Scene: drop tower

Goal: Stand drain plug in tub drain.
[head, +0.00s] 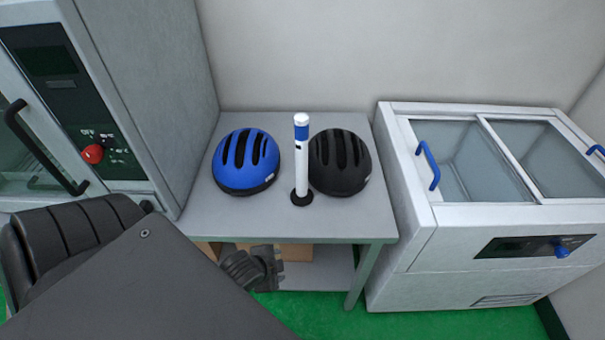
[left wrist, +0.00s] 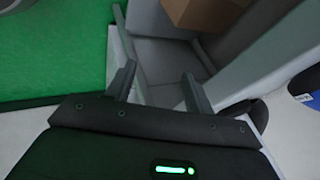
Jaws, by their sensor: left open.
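I see no drain plug and no tub drain in either view. My left gripper (head: 276,266) is open and empty, in front of the grey table's front edge and below its top. In the left wrist view its two fingers (left wrist: 159,74) are spread, with the lower shelf behind them. Part of my left arm fills the lower left of the head view. My right gripper is not in view.
A grey table (head: 240,220) bears a blue helmet (head: 237,178), a black helmet (head: 345,183) and an upright white post (head: 301,165) between them. A cardboard box (left wrist: 203,14) lies below. A chest freezer (head: 425,255) stands right, an oven-like cabinet (head: 165,90) left.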

